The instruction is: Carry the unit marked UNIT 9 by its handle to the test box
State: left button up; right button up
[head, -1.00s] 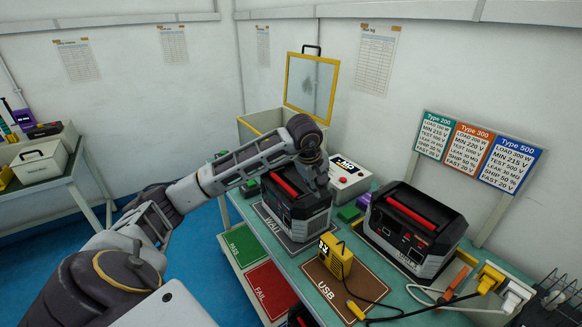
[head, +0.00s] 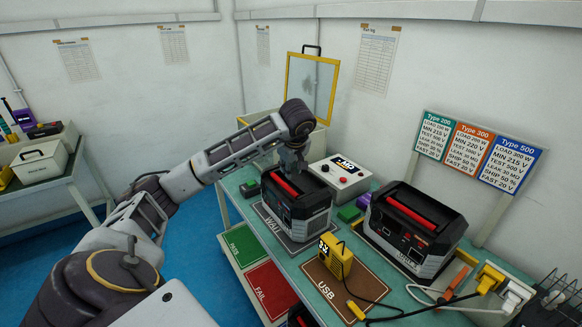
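Two black and grey units with red handles stand on the bench. One unit (head: 296,207) stands on the mat at the middle; the other unit (head: 412,232) stands further right. I cannot read a unit number on either. My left gripper (head: 292,170) points down just above the far end of the middle unit's red handle (head: 286,185). Its fingers are small and dark, so whether they are open or touching the handle cannot be told. A box with an open yellow-framed lid (head: 312,87) stands at the back, partly hidden by my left arm. My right gripper is out of view.
A white meter box (head: 340,177) stands right behind the middle unit. A yellow device (head: 335,255) with a cable sits on the brown USB mat (head: 366,282). Green PASS (head: 243,246) and red FAIL (head: 270,290) areas lie lower left. A sign board (head: 478,150) stands behind the right unit.

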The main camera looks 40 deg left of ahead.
aim_at(288, 187)
pick_arm(q)
jog(key=p+x, duration=0.1)
jog(key=x, duration=1.2)
jog(key=shift+f, duration=0.15)
jog(key=shift+w, duration=0.1)
grip_shut()
jog(key=shift+c, duration=1.7)
grip_release()
jog(key=shift+p, duration=0.3)
jog(key=shift+c, duration=0.5)
